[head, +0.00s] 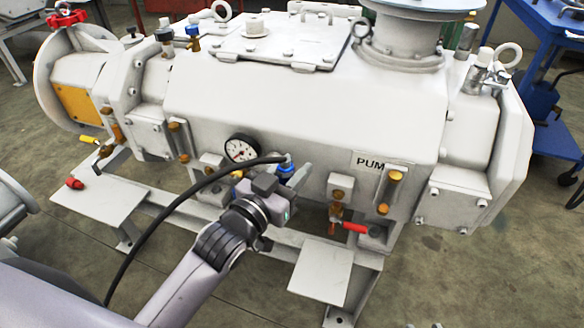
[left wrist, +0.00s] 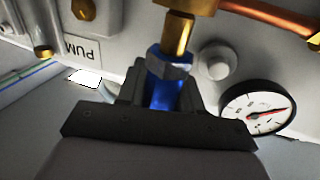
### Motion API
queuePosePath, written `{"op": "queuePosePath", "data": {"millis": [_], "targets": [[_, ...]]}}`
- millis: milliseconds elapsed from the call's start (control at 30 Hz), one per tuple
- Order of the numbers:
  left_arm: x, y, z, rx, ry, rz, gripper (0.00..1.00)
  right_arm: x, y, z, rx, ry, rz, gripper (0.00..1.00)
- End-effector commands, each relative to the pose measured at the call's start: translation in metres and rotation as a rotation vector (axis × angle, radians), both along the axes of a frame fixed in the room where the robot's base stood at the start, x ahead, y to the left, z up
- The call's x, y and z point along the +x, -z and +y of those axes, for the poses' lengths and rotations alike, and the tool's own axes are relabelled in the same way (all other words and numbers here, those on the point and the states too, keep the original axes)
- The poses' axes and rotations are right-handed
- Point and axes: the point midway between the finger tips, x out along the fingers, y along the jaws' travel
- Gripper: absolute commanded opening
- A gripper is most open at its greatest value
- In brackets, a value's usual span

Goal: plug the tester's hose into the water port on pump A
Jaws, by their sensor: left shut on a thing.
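My left gripper (head: 287,178) is shut on the blue hose connector (head: 284,166) at the front of the pump (head: 290,105). The black hose (head: 185,190) arcs from the connector down to the lower left. In the left wrist view the blue connector (left wrist: 166,92) sits between the fingers of the gripper (left wrist: 165,100). Its metallic hex collar meets or lines up with a brass port (left wrist: 179,36); I cannot tell whether it is seated. My right gripper is out of view.
A pressure gauge (head: 240,149) sits close left of the gripper and also shows in the left wrist view (left wrist: 258,108). A copper pipe (left wrist: 270,17) runs near the port. A red-handled valve (head: 352,227) is to the right. A blue cart (head: 550,60) stands behind.

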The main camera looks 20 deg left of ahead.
Motion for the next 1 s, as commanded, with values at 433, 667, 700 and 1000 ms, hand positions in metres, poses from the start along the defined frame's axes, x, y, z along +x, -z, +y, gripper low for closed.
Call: {"op": "queuePosePath", "data": {"millis": [433, 667, 700, 1000], "targets": [[0.000, 0.012, 0.000, 0.000, 0.000, -0.001, 0.00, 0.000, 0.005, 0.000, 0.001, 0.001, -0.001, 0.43], [0.000, 0.017, 0.000, 0.000, 0.000, -0.001, 0.00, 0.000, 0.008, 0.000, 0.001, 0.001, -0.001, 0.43], [0.000, 0.018, 0.000, 0.000, 0.000, -0.001, 0.00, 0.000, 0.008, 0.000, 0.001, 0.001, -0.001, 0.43], [0.000, 0.020, 0.000, -0.001, 0.000, -0.002, 0.65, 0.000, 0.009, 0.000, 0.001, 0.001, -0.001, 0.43]]}}
